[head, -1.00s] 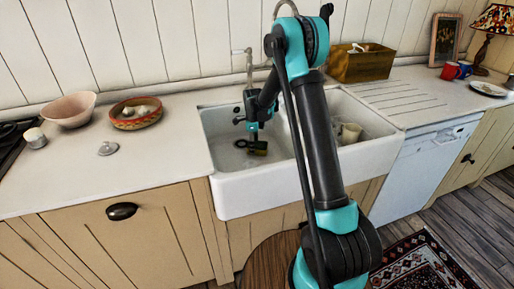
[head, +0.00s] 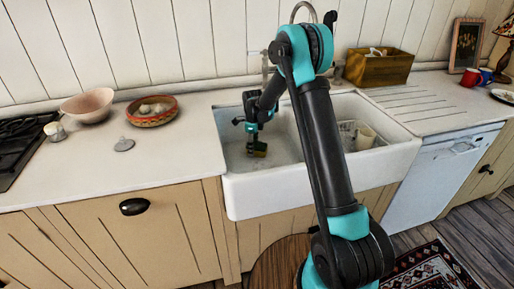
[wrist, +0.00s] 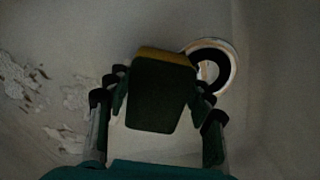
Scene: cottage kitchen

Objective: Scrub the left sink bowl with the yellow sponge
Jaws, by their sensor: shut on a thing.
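My gripper (head: 256,143) reaches down into the left sink bowl (head: 236,150) of the white sink. It is shut on the yellow sponge (head: 260,150), which has a dark green side. In the wrist view the sponge (wrist: 158,95) sits between the two fingers, its dark face toward the camera and a yellow edge at its far end. The drain (wrist: 212,66) lies just beyond the sponge to the right. Pale, flaky residue (wrist: 18,85) shows on the bowl at left. I cannot tell whether the sponge touches the bowl floor.
The right bowl holds a rack with a cream cup (head: 365,137). A faucet (head: 304,12) rises behind the sink. A wooden box (head: 378,68) stands at back right.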

